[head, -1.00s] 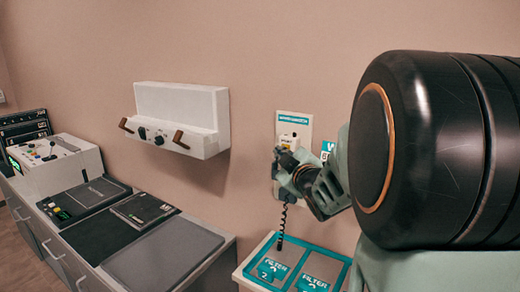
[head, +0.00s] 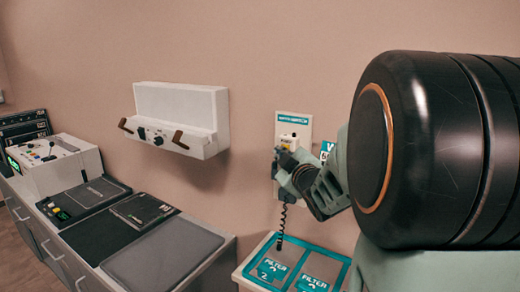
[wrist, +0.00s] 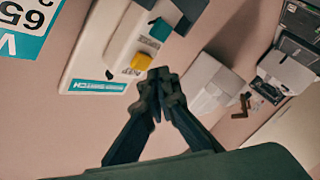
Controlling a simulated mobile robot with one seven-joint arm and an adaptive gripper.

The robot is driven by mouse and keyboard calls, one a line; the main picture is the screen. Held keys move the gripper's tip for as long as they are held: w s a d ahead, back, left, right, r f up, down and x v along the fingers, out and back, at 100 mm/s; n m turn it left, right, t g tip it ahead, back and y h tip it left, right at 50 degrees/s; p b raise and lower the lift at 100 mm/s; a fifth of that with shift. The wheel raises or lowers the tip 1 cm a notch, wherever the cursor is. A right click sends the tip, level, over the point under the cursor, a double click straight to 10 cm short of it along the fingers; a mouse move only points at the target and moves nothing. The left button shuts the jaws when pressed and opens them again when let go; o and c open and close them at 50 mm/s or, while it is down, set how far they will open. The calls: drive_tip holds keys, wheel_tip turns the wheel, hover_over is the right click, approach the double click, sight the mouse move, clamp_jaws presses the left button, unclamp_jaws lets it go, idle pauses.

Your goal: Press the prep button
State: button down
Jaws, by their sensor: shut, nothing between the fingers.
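A white wall panel (head: 304,125) with a teal label strip hangs on the wall right of centre in the head view. In the wrist view the panel (wrist: 112,35) appears turned, with a yellow button (wrist: 141,63) and a teal button (wrist: 160,30) on its white box.
A coiled cord (head: 283,222) hangs below the panel above a teal filter tray (head: 247,272). A white wall unit with brown handles (head: 182,108) is left of the panel. A counter with a control console (head: 55,160) and flat pads (head: 165,255) lies at left.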

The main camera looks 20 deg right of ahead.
drive_tip(key=shift+w+d, duration=0.3)
drive_tip(key=shift+d, duration=0.05)
drive_tip(key=shift+w+d+b, duration=0.3)
drive_tip(key=shift+d, duration=0.1)
idle(1.0)
drive_tip(key=shift+s+a, duration=0.1)
idle(0.3)
drive_tip(key=shift+s+a+b, duration=0.5)
drive_tip(key=shift+a+b, duration=0.05)
drive_tip(key=shift+a, duration=0.1)
drive_tip(key=shift+a, duration=0.1)
